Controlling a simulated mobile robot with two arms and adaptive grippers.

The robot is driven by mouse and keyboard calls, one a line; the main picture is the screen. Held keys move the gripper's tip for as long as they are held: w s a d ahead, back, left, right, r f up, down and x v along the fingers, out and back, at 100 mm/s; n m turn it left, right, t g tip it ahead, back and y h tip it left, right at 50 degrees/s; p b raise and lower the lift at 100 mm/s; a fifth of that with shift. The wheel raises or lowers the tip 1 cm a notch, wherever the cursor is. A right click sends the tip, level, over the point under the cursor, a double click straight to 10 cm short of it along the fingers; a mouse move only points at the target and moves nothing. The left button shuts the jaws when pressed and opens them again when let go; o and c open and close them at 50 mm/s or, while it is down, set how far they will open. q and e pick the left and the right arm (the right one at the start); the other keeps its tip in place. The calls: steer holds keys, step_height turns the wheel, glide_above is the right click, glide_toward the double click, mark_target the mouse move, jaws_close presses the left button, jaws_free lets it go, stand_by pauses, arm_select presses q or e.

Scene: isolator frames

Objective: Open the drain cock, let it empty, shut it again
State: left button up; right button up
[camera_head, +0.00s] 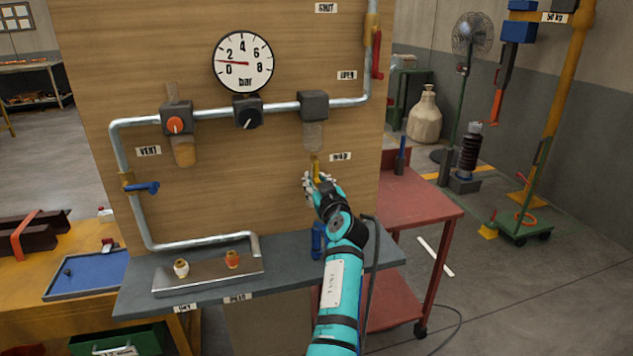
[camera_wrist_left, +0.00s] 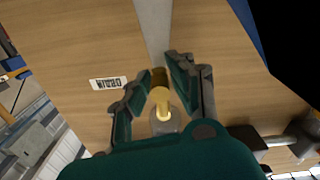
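The drain cock (camera_head: 315,166) is a small brass-coloured piece under the clear bowl (camera_head: 313,136) at the right end of the pipe on the wooden panel. My left gripper (camera_head: 316,184) is just below it, partly covering it. In the left wrist view the brass cock (camera_wrist_left: 160,97) lies between the two fingers of my left gripper (camera_wrist_left: 152,90). The fingers are apart, with a visible gap on the left side; whether the right finger touches the cock is unclear. A "DRAIN" label (camera_wrist_left: 108,83) is beside it. My right gripper is out of view.
The gauge (camera_head: 243,63) has its needle between 0 and 2 bar. A grey shelf (camera_head: 215,285) with a metal block (camera_head: 205,277) is below the panel. A blue-handled valve (camera_head: 145,188) is at left, a red lever (camera_head: 377,55) at upper right. A red cart (camera_head: 415,200) stands right.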

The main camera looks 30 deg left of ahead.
arm_select(q)
jaws_close()
steer(key=shift+s+a+m, duration=0.1)
steer(key=shift+a+m, duration=0.1)
steer(key=shift+m, duration=0.2)
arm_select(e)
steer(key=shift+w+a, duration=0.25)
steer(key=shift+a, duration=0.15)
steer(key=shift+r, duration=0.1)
arm_select(q)
steer(key=s+a+r+m+p, duration=0.3)
steer(key=m+p, duration=0.7)
steer(key=m, duration=0.7)
step_height(320, 180, up, 2)
steer(key=shift+s+r+p, duration=0.2)
steer(key=shift+r+p, duration=0.05)
steer(key=shift+p, duration=0.05)
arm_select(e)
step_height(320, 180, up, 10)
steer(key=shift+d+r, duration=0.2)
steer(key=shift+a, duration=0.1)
